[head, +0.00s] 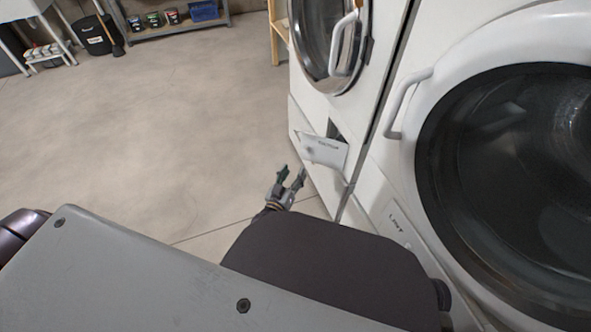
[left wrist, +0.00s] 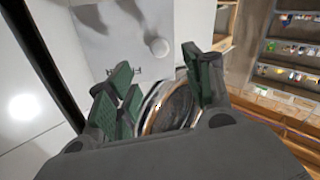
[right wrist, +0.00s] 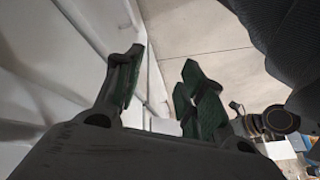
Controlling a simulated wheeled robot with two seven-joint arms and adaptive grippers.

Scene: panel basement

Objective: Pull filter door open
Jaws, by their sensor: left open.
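The white filter door (head: 325,152) is low on the left machine's front, tilted outward with a dark gap above it. It carries a small printed label and a round knob. In the left wrist view the filter door (left wrist: 120,35) and its knob (left wrist: 159,47) lie just beyond the fingers, with the label upside down. My left gripper (head: 290,177) is open and empty, just left of and below the door in the head view, apart from the knob. My right gripper (right wrist: 160,85) is open and empty beside a white machine front; it cannot be made out in the head view.
A larger machine with a dark round door (head: 515,185), a white handle (head: 405,100) and a closed lint panel (head: 398,225) stands at the right. The left machine's round door (head: 318,45) is above the filter door. The concrete floor (head: 170,120) at left is clear.

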